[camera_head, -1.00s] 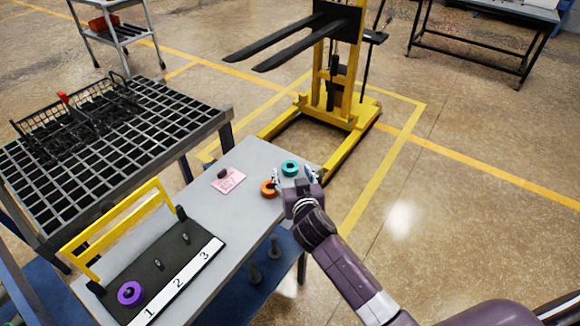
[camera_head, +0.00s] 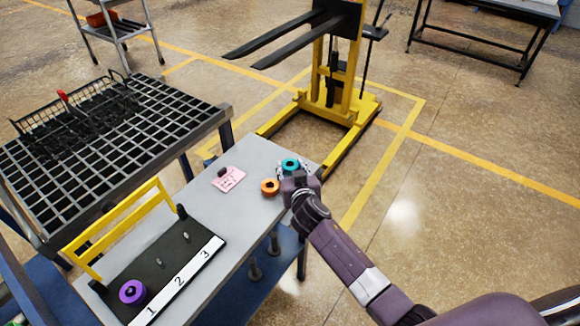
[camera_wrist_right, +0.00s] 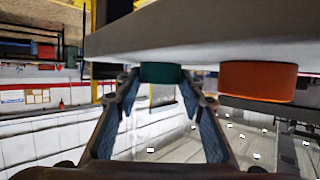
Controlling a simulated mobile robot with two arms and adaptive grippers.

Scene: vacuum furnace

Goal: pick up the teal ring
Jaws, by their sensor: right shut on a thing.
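The teal ring (camera_head: 289,164) lies near the far right corner of the grey table (camera_head: 255,155). My right gripper (camera_head: 292,170) reaches it from the right, low at the tabletop, and is shut on it. In the right wrist view, which shows the table upside down, the teal ring (camera_wrist_right: 161,72) sits between the two fingertips (camera_wrist_right: 160,80) and appears to rest against the table surface. My left gripper is not in view.
An orange ring (camera_head: 270,187) lies close beside the teal ring, and in the wrist view (camera_wrist_right: 258,80). A pink note (camera_head: 229,181) lies left of them. A purple ring (camera_head: 132,292) is on a black board (camera_head: 170,262) numbered 1 to 3. A yellow lift (camera_head: 345,100) stands behind.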

